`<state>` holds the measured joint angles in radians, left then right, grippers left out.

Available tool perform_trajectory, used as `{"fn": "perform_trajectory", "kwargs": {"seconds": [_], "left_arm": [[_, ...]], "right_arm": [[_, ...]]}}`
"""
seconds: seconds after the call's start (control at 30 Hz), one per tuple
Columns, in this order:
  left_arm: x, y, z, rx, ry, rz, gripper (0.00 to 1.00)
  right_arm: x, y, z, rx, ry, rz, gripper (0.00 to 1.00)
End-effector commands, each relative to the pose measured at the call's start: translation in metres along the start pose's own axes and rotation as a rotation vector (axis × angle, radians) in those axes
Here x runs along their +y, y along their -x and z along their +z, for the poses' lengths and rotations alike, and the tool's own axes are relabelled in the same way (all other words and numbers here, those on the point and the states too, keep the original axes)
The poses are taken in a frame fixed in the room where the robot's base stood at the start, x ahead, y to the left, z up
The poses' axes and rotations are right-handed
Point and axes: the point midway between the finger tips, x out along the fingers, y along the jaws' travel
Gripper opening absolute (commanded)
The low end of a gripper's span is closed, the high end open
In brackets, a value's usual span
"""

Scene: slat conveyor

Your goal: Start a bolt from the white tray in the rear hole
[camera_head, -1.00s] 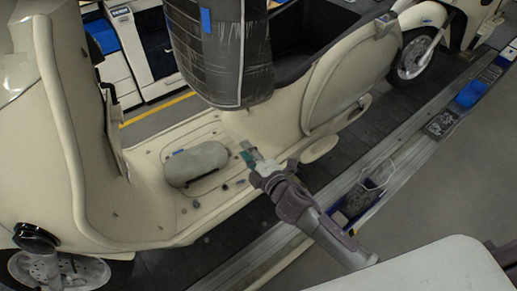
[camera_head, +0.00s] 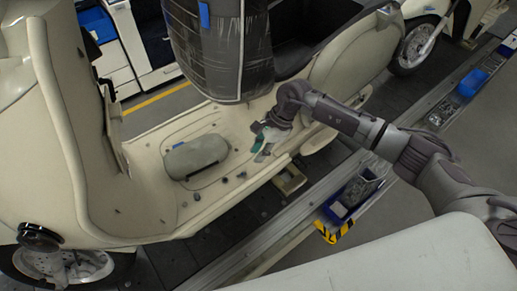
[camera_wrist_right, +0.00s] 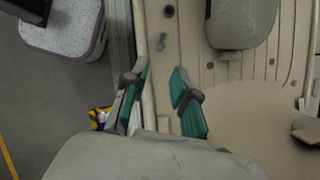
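My right gripper (camera_head: 264,143) is over the near edge of the cream scooter's footboard (camera_head: 205,205). In the right wrist view its two teal fingers (camera_wrist_right: 161,66) are apart, with nothing seen between them. Several small dark fasteners or holes lie along the footboard's near edge, among them a dark piece (camera_head: 243,175) that seems to be the bolt-like piece (camera_wrist_right: 162,41) in the wrist view. I cannot tell which hole is the rear one. A small cream tray (camera_head: 291,181) with a dark inside sits just below the gripper; I cannot tell if it is the white tray. My left gripper is not in view.
A grey padded lump (camera_head: 196,156) lies on the footboard. A wrapped dark seat (camera_head: 222,50) hangs above it. A white surface (camera_head: 380,262) fills the lower right.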

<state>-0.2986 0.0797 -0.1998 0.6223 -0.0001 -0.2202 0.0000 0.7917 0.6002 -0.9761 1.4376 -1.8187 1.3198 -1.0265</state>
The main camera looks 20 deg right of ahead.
Motion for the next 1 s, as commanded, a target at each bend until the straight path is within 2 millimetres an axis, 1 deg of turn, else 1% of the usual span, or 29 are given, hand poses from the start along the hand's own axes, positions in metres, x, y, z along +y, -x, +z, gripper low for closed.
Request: {"fn": "perform_trajectory", "kwargs": {"seconds": [0.27, 0.6, 0.8, 1.0], "left_arm": [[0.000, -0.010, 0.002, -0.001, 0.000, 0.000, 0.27], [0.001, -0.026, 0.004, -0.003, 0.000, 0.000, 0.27], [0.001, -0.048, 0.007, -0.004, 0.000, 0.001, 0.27], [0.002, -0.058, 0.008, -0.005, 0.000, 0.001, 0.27]], "right_arm": [[0.001, -0.022, 0.000, -0.005, -0.003, 0.002, 0.28], [0.001, -0.056, 0.001, -0.006, -0.003, 0.001, 0.28], [0.001, -0.078, 0.000, -0.006, -0.002, 0.000, 0.28], [0.000, -0.088, 0.001, -0.006, -0.002, 0.000, 0.28]]}}
